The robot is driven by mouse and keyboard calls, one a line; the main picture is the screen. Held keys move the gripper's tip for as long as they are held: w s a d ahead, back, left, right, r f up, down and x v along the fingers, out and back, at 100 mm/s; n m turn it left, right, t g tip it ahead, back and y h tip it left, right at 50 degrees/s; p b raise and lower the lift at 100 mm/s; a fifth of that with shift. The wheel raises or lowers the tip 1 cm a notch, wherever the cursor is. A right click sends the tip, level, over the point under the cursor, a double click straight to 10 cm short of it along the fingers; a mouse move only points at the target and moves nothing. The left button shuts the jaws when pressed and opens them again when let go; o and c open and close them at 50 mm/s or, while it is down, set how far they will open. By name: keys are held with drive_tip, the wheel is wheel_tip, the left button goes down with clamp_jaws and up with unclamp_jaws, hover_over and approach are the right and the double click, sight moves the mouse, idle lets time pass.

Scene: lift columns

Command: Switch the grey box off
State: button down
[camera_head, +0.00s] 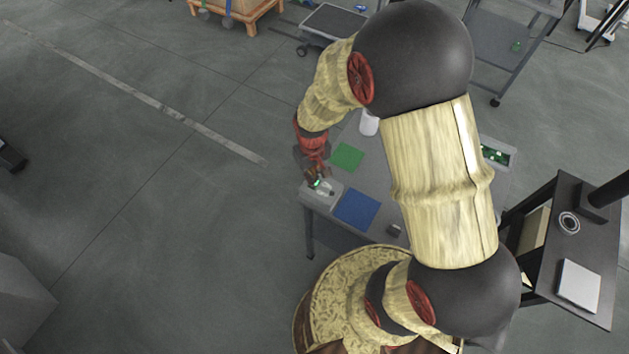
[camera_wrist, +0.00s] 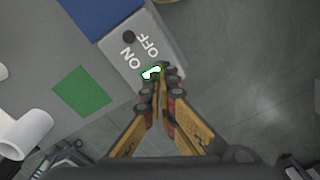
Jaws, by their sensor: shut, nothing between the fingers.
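The grey box (camera_wrist: 165,40) sits at a corner of the grey table, with "ON" and "OFF" in white on its top. A round black part (camera_wrist: 129,37) is on its top near the lettering. A bright white patch with a green edge (camera_wrist: 152,72) shows at the box's end beside my fingertips. My gripper (camera_wrist: 161,82) is shut and empty, its tips right by that end; I cannot tell whether they touch it. In the head view the box (camera_head: 328,201) is partly hidden by my gripper (camera_head: 314,179).
A blue mat (camera_head: 357,208) and a green mat (camera_head: 346,157) lie on the table (camera_head: 376,165) near the box. A white cylinder (camera_head: 369,124) stands farther back. A dark side table (camera_head: 560,240) is at right. Open floor lies left of the table.

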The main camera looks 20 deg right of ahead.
drive_tip(key=shift+f+b, duration=0.7)
drive_tip(key=shift+f, duration=0.45)
idle(0.8)
drive_tip(key=shift+r, duration=0.15)
drive_tip(key=shift+r+p, duration=2.7)
drive_tip(key=shift+r, duration=0.75)
drive_tip(key=s+r+t+b, duration=0.2)
drive_tip(key=s+r, duration=0.2)
drive_tip(key=r, duration=0.4)
drive_tip(key=s+r+t+b, duration=0.1)
drive_tip(key=s+r+b, duration=0.2)
drive_tip(key=s+r, duration=0.2)
drive_tip(key=s+r+m+t+b, duration=0.1)
drive_tip(key=s+r, duration=0.4)
drive_tip(key=r, duration=0.7)
drive_tip(key=shift+t+b, duration=0.65)
drive_tip(key=shift+t, duration=0.15)
